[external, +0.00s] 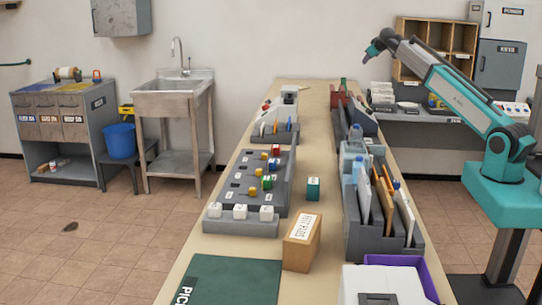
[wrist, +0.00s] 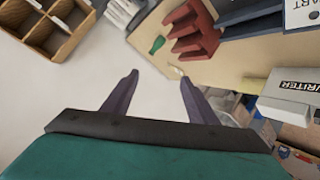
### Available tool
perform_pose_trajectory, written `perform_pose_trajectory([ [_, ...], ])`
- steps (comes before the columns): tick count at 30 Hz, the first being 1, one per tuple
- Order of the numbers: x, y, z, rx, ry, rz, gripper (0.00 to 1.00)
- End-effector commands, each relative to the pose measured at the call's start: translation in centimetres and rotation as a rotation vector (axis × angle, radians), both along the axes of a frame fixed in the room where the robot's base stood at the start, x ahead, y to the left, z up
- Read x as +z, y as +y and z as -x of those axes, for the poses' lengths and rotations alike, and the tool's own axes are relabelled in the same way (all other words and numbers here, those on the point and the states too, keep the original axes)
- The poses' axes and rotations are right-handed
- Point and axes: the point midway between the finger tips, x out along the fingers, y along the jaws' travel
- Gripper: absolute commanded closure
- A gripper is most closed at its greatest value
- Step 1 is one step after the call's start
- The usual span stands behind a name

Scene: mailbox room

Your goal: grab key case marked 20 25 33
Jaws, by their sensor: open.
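No key case with a readable 20 25 33 marking shows in either view. A grey cabinet (external: 498,65) with a label that seems to read KEYS stands at the right back in the external view; its door looks shut. My gripper (external: 371,52) is raised high above the far end of the long table, well away from that cabinet's front. In the wrist view my gripper (wrist: 158,78) has its two dark fingers spread apart with nothing between them.
The long table (external: 212,252) holds a grey rack of coloured blocks (external: 262,182), a teal box (external: 313,188), a brown box (external: 302,240) and a grey file holder (external: 362,238). A wooden cubby shelf (external: 408,24) hangs near my arm.

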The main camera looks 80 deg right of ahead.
Motion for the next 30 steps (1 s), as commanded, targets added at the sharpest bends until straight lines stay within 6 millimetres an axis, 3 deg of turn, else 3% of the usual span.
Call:
perform_pose_trajectory([
  [3, 1.9, 1.5, -1.8, 0.051, 0.032, -0.003, 0.47],
  [7, 1.9, 3.5, -4.5, 0.133, 0.069, -0.038, 0.47],
  [11, 0.6, 5.7, -7.5, 0.229, 0.100, -0.090, 0.47],
  [17, -3.0, 10.3, -13.0, 0.413, 0.148, -0.196, 0.47],
  [23, -8.3, 18.6, -20.0, 0.699, 0.212, -0.342, 0.47],
  [30, -13.5, 31.2, -26.7, 1.097, 0.267, -0.498, 0.47],
])
